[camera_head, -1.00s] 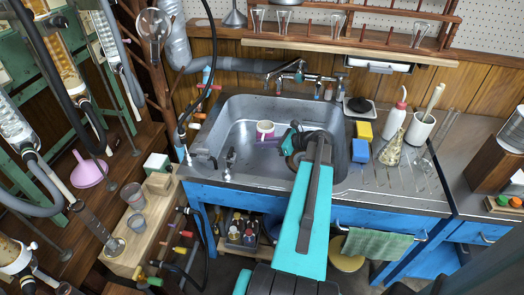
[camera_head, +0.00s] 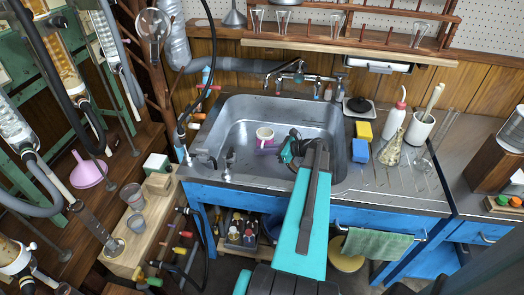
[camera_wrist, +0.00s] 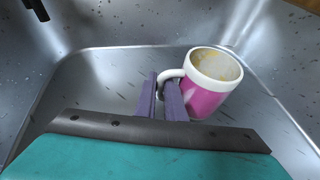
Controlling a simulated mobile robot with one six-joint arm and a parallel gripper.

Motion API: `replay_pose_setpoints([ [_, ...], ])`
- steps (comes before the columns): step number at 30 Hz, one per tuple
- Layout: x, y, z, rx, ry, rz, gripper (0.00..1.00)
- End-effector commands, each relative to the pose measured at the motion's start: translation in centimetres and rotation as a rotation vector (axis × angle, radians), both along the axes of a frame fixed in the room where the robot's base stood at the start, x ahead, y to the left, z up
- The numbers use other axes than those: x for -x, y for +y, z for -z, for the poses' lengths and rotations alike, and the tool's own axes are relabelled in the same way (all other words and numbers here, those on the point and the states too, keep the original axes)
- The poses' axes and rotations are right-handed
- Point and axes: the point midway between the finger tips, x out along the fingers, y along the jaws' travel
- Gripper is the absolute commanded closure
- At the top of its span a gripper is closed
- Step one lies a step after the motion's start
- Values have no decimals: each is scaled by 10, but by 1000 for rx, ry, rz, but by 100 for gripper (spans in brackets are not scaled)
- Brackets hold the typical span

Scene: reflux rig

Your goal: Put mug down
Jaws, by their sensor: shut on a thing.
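The mug (camera_wrist: 207,90) is pink with a white rim and a white handle, and its inside looks stained. In the wrist view my gripper (camera_wrist: 165,92) is shut on the mug's handle, with the purple fingers on either side of it. The mug is nearly upright, tilted a little. In the head view the mug (camera_head: 265,134) is inside the metal sink, to the left of my gripper (camera_head: 279,148). I cannot tell whether its base touches the sink floor.
The sink (camera_head: 238,165) has bare floor left of the mug. Taps (camera_head: 298,70) stand at its back edge. A yellow sponge (camera_head: 364,130) and a blue sponge (camera_head: 360,150) lie on the right ledge. A flask (camera_head: 391,150) and a bottle (camera_head: 395,122) stand further right.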

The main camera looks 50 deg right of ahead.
Motion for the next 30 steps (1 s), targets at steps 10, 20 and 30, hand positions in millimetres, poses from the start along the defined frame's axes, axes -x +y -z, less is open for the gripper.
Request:
replay_pose_setpoints([
  [10, 0, 0, 0, -1, 1, -1, 71],
  [20, 9, -3, -4, 0, 0, -1, 71],
  [30, 45, -16, -20, -1, 1, 0, 71],
])
